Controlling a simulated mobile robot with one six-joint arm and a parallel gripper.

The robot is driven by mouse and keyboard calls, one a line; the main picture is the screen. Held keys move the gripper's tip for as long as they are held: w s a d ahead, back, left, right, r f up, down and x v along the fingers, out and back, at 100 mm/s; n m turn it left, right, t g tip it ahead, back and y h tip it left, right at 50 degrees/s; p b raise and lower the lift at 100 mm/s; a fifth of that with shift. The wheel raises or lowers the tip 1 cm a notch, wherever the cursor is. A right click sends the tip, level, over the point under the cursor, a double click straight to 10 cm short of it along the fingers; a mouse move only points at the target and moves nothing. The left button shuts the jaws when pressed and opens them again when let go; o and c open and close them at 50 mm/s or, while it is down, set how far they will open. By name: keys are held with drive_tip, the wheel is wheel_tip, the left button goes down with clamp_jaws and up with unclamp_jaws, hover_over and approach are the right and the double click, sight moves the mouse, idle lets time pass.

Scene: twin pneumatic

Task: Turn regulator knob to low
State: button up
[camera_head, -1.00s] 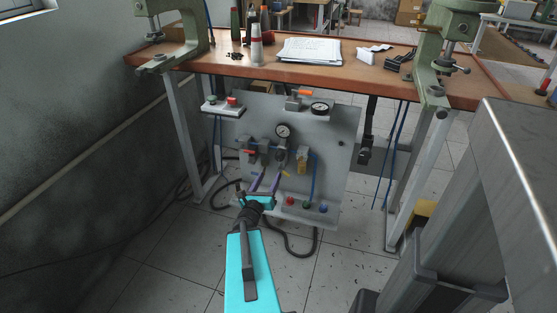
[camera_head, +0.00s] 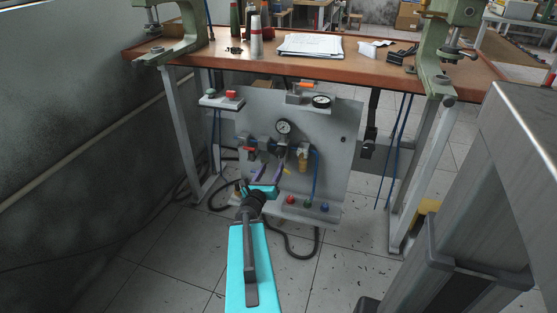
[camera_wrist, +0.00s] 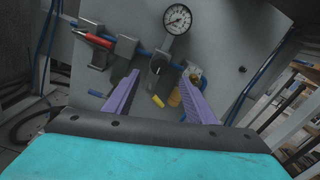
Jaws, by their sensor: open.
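A grey panel (camera_head: 328,158) below the workbench carries the pneumatic parts. A round white gauge (camera_head: 284,128) sits at its middle and also shows at the top of the wrist view (camera_wrist: 178,18). Directly below the gauge is the dark regulator body (camera_wrist: 157,66), between and beyond my fingers in the wrist view. Its knob is small and dark there, and I cannot tell its setting. My gripper (camera_head: 267,173) is in front of the panel, with two purple fingers spread apart and nothing between them. In the wrist view my gripper (camera_wrist: 153,98) points at the area below the regulator.
A red-handled valve (camera_wrist: 92,39) is left of the regulator, and an amber bowl (camera_head: 303,161) is right of it. A small yellow part (camera_wrist: 157,100) lies lower down. Red, green and blue buttons (camera_head: 307,205) line the panel's lower ledge. The wooden bench top (camera_head: 230,64) overhangs above.

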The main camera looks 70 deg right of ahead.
sight(279, 155)
drive_tip(key=shift+w+d+b, duration=0.15)
drive_tip(key=shift+d+b, duration=0.55)
drive_tip(key=shift+d, duration=1.9)
drive_tip(key=shift+w+d+b, duration=0.15)
drive_tip(key=shift+d+b, duration=0.5)
drive_tip(key=shift+d, duration=1.95)
drive_tip(key=c, duration=0.9)
drive_tip(key=shift+a, duration=0.2)
drive_tip(key=shift+c, duration=0.7)
drive_tip(key=shift+d, duration=0.1)
